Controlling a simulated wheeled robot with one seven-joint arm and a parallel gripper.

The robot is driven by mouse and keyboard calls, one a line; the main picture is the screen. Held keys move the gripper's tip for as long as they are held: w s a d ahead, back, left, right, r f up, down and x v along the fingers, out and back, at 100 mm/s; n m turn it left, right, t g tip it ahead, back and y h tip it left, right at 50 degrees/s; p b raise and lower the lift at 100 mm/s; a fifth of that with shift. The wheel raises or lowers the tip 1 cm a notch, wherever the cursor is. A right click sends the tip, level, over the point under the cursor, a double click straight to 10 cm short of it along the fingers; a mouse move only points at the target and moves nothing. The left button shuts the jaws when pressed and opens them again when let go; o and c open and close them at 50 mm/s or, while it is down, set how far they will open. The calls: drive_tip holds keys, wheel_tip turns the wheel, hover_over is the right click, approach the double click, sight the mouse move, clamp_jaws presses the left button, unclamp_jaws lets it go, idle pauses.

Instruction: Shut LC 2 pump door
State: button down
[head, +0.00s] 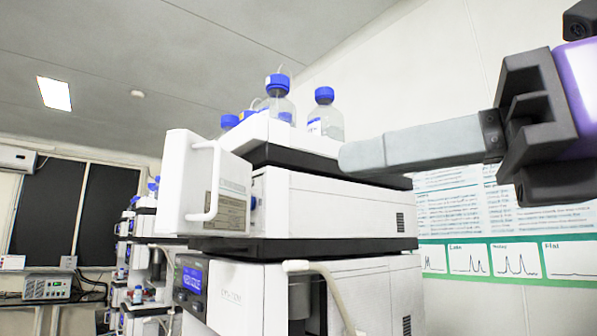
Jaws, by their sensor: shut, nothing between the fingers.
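A white door (178,185) with a white bar handle (211,181) stands swung open at the front of the upper module of the nearest column stack (330,208). A label plate is on the door near the handle. I cannot read which stack number this is. My gripper (345,158) reaches in from the right, its grey fingers shut together and empty. In the picture its tips lie in front of the stack's upper right part, to the right of the door and apart from it.
Blue-capped bottles (278,101) stand on top of the stack. A lower module with a lit display (192,279) and a pale hose (335,290) sits below. Another stack (140,245) stands farther left. A wall poster (480,215) hangs behind on the right.

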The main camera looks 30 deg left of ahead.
drive_tip(key=p, duration=0.4)
approach(217, 181)
drive_tip(key=a, duration=0.5)
drive_tip(key=shift+w+a, duration=0.1)
drive_tip(key=shift+a, duration=0.1)
drive_tip(key=shift+a+f, duration=0.2)
drive_tip(key=shift+a, duration=0.5)
drive_tip(key=shift+w, duration=0.1)
